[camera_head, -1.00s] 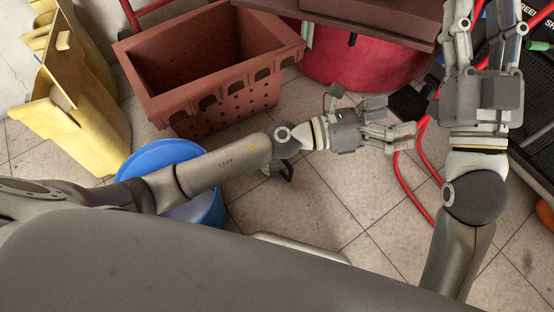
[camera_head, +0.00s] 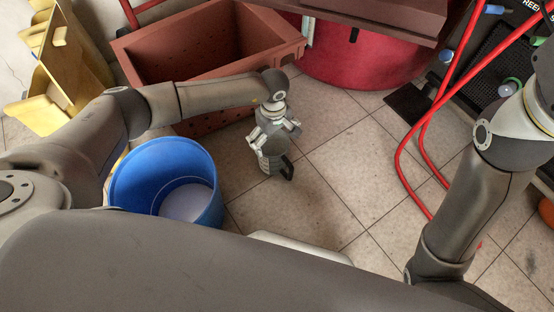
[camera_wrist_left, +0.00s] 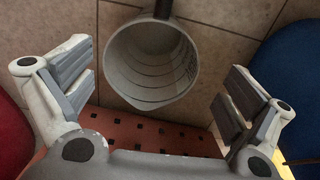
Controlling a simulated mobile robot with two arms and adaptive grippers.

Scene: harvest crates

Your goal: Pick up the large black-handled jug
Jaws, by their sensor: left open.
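The large jug (camera_head: 268,158) stands on the tiled floor between the blue bucket and the crate, its black handle (camera_head: 287,172) on the right side. My left gripper (camera_head: 276,133) hangs over it, pointing down and partly hiding it. In the left wrist view I look down into the round, pale open mouth of the jug (camera_wrist_left: 150,62), with the black handle at the top edge. My left gripper's fingers (camera_wrist_left: 155,88) are spread wide, one on either side of the jug, with visible gaps. My right gripper is outside the frames; only its arm shows at the right.
A blue bucket (camera_head: 122,188) stands left of the jug. A reddish-brown crate (camera_head: 215,85) is just behind it. A crimson tub (camera_head: 350,62) is at the back, and red tubing (camera_head: 402,165) runs at the right. The floor right of the jug is clear.

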